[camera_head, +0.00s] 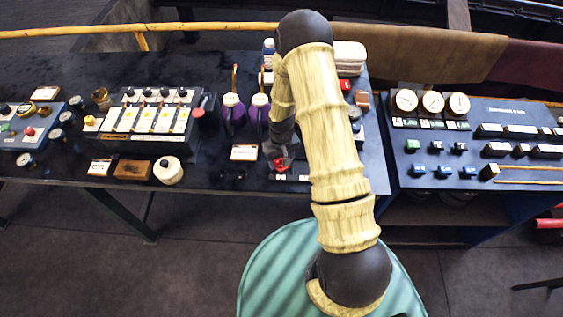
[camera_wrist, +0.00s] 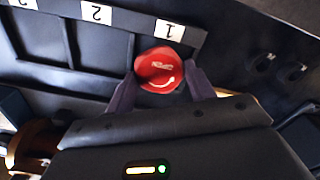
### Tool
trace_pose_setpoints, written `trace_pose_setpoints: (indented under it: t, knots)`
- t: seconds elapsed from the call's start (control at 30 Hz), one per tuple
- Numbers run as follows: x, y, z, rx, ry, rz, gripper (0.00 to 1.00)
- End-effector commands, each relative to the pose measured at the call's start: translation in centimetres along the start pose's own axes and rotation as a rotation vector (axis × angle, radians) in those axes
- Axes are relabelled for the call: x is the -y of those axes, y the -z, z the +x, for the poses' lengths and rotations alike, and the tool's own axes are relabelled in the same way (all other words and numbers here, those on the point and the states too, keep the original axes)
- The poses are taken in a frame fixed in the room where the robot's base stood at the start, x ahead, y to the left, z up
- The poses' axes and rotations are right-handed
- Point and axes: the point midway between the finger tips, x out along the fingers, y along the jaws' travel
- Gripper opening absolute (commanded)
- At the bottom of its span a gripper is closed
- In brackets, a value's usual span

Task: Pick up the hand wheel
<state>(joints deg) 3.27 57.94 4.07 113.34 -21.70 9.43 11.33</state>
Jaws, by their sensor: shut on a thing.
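The hand wheel (camera_wrist: 159,70) is a round red piece with small pale lettering and a curved pale mark. In the wrist view it sits between the two fingers of my gripper (camera_wrist: 160,88), which is shut on it. In the head view a bit of the red hand wheel (camera_head: 281,165) shows at the tip of my gripper (camera_head: 277,160), close to the front edge of the dark table. A dark rack (camera_wrist: 103,40) with compartments and white number labels, 1 and 2 among them, lies right behind the wheel. I cannot tell whether the wheel touches the rack.
The dark table (camera_head: 60,165) holds a switch panel (camera_head: 150,148), purple-based levers (camera_head: 232,120), a white round pot (camera_head: 168,170) and a label block (camera_head: 244,153). A gauge console (camera_head: 480,180) stands to the right. My arm hides part of the table's right end.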

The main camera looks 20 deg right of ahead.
Motion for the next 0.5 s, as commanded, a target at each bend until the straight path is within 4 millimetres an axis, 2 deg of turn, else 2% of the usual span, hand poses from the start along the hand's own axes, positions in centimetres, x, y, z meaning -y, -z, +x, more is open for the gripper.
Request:
trace_pose_setpoints:
  t: [0.27, 0.5]
  knots:
    - [0.0, 0.1, -1.4, -0.004, 0.000, 0.001, 0.22]
    - [0.0, 0.1, -4.9, -0.006, 0.000, 0.001, 0.22]
